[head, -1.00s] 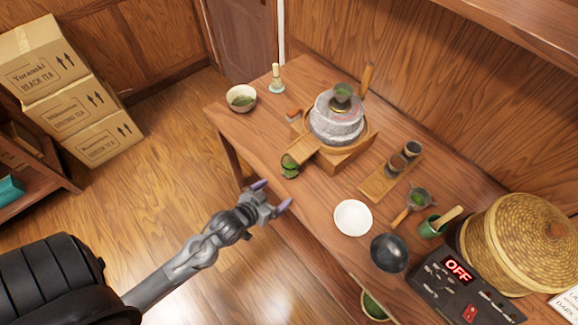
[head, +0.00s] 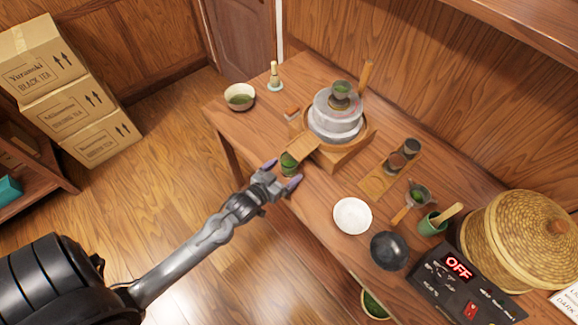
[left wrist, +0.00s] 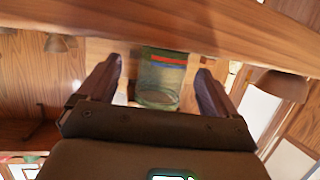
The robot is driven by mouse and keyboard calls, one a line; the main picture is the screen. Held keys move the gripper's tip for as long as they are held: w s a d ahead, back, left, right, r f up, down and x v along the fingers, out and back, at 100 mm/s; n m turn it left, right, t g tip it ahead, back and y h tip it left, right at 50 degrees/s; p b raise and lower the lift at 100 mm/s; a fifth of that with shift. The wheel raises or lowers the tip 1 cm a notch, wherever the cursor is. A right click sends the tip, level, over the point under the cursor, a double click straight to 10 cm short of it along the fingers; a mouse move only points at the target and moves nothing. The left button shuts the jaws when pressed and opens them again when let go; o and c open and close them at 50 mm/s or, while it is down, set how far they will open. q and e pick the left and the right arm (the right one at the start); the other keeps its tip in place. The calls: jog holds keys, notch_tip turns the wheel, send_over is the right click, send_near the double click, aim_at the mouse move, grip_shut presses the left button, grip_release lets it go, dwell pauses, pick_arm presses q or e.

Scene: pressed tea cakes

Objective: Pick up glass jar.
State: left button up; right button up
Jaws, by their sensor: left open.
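The glass jar (head: 289,166), with green powder in it, stands on the table below the wooden spout of the stone mill. My left gripper (head: 282,173) is open at the table's front edge, its fingers pointing toward the jar. In the left wrist view the glass jar (left wrist: 161,80) appears between the two spread fingers, with gaps on both sides. I see no finger touching it. The right gripper is not in view.
The stone mill (head: 336,118) and its wooden spout (head: 299,149) stand close behind the jar. A white bowl (head: 352,216) and a black bowl (head: 389,251) stand to the right. A tea bowl (head: 240,98) and whisk (head: 275,77) are at the left.

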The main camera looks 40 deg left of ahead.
aim_at(284, 170)
pick_arm(q)
jog(key=shift+x, duration=1.75)
jog(key=shift+a, duration=0.2)
jog(key=c, duration=1.2)
jog(key=shift+r, duration=0.15)
